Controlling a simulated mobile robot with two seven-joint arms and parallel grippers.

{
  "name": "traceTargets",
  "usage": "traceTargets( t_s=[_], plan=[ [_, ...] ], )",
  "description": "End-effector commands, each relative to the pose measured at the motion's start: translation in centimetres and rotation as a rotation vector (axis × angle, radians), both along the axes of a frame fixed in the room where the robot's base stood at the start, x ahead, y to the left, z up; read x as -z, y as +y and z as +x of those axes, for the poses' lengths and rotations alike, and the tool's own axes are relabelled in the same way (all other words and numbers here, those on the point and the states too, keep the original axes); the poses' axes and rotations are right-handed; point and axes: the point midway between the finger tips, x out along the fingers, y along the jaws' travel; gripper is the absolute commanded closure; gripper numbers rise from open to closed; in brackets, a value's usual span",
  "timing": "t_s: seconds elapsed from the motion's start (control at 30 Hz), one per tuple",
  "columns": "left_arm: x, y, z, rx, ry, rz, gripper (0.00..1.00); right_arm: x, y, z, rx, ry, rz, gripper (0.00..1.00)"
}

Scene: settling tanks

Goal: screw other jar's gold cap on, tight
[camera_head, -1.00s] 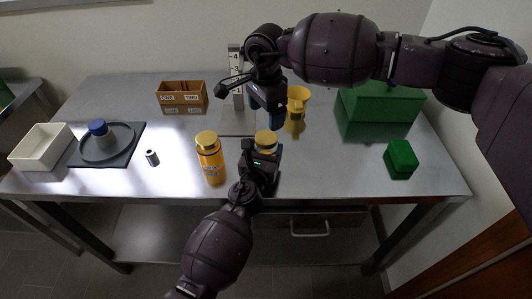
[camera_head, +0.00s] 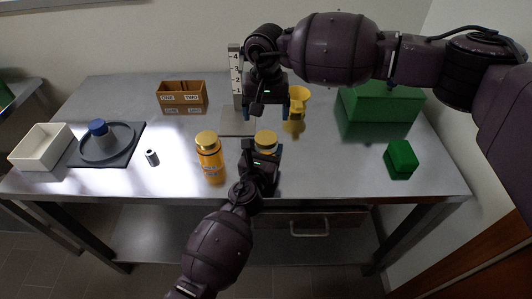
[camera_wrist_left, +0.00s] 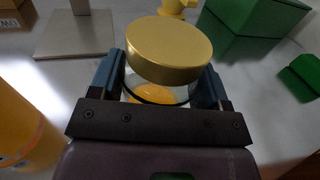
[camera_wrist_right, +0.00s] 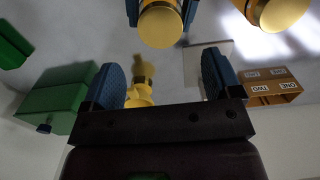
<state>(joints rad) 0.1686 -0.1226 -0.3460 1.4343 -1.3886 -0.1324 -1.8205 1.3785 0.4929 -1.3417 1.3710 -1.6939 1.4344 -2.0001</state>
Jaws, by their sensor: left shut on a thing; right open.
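My left gripper (camera_head: 265,152) is shut on a clear glass jar (camera_wrist_left: 158,90) with orange contents, in front of the measuring stand. A gold cap (camera_wrist_left: 168,48) sits on top of this jar; it also shows in the head view (camera_head: 265,138). I cannot tell how tightly it is seated. An orange jar (camera_head: 211,162) with its own gold cap (camera_head: 206,138) stands just left of the held jar. My right gripper (camera_head: 268,110) is open and empty, above and behind the held jar. In the right wrist view, the held jar's cap (camera_wrist_right: 160,26) lies beyond the fingertips.
A numbered stand (camera_head: 237,121) and a yellow funnel-like object (camera_head: 298,98) are behind the jars. A divided brown box (camera_head: 182,96), white bin (camera_head: 40,147), grey tray (camera_head: 132,150) and small cylinder (camera_head: 152,157) lie left. Green boxes (camera_head: 382,106) stand right.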

Motion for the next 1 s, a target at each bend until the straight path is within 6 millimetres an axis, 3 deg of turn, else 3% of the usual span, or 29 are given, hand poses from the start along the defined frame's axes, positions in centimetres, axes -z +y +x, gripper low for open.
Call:
traceTargets(
  t_s=[0.37,0.8,1.0],
  plan=[
    [0.1,0.0,0.0,0.000,0.001,0.000,0.96,0.6,0.0,0.0,0.002,0.001,0.000,0.16],
    [0.0,0.0,0.0,0.000,0.001,0.000,0.96,6.2,0.0,0.0,0.003,0.002,-0.001,0.16],
    [0.0,0.0,0.0,0.000,0.001,0.000,0.96,7.7,0.0,0.0,0.003,0.001,0.001,0.16]
  ],
)
